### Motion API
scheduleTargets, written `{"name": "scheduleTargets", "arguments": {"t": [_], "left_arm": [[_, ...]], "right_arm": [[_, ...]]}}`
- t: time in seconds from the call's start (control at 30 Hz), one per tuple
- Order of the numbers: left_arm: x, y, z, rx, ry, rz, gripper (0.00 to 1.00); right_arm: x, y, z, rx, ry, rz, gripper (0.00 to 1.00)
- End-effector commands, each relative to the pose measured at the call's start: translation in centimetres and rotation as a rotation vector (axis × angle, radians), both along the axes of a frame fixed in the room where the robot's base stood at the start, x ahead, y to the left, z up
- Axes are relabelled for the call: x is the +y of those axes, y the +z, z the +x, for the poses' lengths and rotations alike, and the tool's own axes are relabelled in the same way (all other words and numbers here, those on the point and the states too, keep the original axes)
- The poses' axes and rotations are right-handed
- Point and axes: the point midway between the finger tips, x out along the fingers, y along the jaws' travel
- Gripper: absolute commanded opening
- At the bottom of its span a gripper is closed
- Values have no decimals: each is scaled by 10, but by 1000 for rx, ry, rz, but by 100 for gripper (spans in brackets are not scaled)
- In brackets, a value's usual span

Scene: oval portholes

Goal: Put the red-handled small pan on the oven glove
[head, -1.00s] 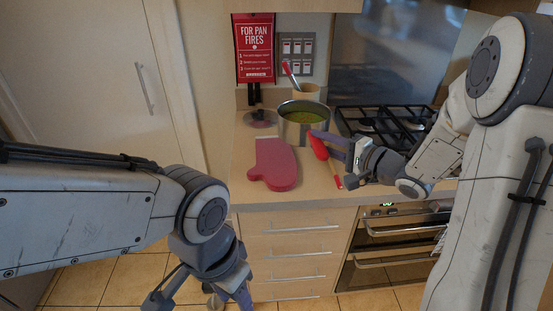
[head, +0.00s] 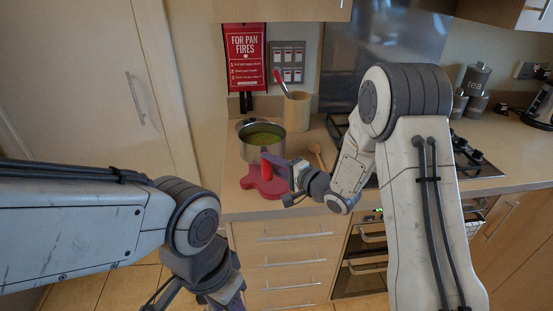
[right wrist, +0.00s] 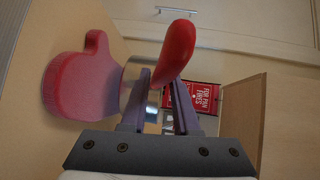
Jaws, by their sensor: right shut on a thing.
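The small pan (head: 262,148) is silver and holds green soup. My right gripper (head: 280,166) is shut on its red handle (head: 270,158); the handle also shows in the right wrist view (right wrist: 178,52). The pan is upright over the cuff end of the red oven glove (head: 264,190), hiding that end. I cannot tell whether its base touches the glove. The glove lies flat near the counter's front edge, and shows left in the right wrist view (right wrist: 78,82). My left gripper (head: 205,292) hangs low before the drawers, its tips cut off by the frame.
A utensil pot (head: 298,112) stands behind the pan, and a wooden spoon (head: 316,153) lies to its right. The gas hob (head: 470,155) is further right, partly behind my right arm. A pan fire sign (head: 245,57) hangs on the wall.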

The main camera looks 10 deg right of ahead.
Motion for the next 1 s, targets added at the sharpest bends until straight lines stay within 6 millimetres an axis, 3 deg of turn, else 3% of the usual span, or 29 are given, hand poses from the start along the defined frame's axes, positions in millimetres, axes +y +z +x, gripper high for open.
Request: {"name": "scheduleTargets", "arguments": {"t": [0.2, 0.6, 0.63, 0.7, 1.0], "left_arm": [[0, 3, 0, 0, 0, 0, 46], [0, 2, 0, 0, 0, 0, 46], [0, 2, 0, 0, 0, 0, 46], [0, 2, 0, 0, 0, 0, 46], [0, 3, 0, 0, 0, 0, 46]], "right_arm": [[0, -22, 1, -12, 1, 3, 0], [0, -27, 1, -14, 1, 3, 0], [-1, -31, -1, 2, 0, -1, 41], [-1, -31, -1, 2, 0, -1, 59], [0, -30, -1, 1, 1, 0, 59]]}}
